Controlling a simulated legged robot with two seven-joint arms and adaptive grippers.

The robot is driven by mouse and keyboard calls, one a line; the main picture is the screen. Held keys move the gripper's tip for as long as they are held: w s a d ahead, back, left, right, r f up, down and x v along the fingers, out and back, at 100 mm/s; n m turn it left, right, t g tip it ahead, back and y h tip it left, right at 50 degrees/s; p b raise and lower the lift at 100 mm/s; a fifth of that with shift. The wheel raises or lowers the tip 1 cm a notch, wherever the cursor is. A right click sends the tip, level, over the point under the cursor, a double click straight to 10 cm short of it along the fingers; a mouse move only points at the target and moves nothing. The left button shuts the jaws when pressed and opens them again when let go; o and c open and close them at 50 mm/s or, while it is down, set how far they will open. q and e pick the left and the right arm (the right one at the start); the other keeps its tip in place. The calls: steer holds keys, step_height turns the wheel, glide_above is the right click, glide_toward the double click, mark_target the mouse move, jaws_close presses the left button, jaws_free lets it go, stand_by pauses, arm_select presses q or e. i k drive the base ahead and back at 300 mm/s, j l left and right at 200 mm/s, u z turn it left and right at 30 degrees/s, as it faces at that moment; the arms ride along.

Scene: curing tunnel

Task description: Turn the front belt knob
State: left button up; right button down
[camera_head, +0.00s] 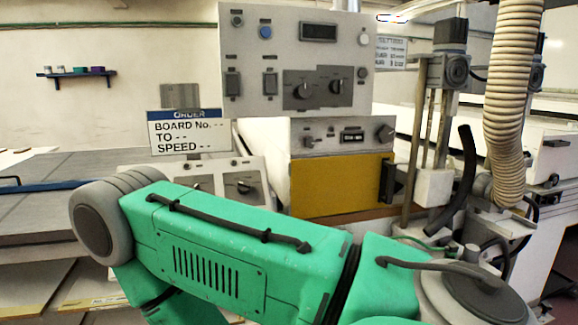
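Several dark knobs show on the machine, and I cannot tell from labels which is the front belt knob. A low front panel (262,170) carries a dark knob (243,187) and another knob (203,186), its lower part hidden behind my green arm link. The upper grey control box (290,20) has two black knobs, a left one (303,90) and a right one (336,86). The panel above the yellow front has a knob at its left (309,141) and one at its right (385,133). Neither of my grippers is in view.
My green and grey arm covers the lower middle. A yellow machine front (337,185) stands behind it. A ribbed hose (507,100) and a black hose (464,180) hang at the right. An order sign (186,132) stands left of the control box, near a grey table (50,205).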

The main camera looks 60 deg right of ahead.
mark_target(553, 200)
steer(key=z, duration=3.7)
steer(key=i+l+u, duration=0.25)
steer(key=i+l, duration=0.2)
steer(key=l, duration=0.2)
steer(key=i+l+u, duration=0.1)
steer(key=l, duration=0.3)
steer(key=i+l+u, duration=0.25)
steer(key=i+l, duration=0.15)
steer(key=l, duration=0.35)
steer(key=i+l+u, duration=0.15)
steer(key=l, duration=0.3)
steer(key=i+l+u, duration=0.1)
steer(key=l, duration=0.3)
steer(key=i+l+u, duration=0.15)
steer(key=l, duration=0.3)
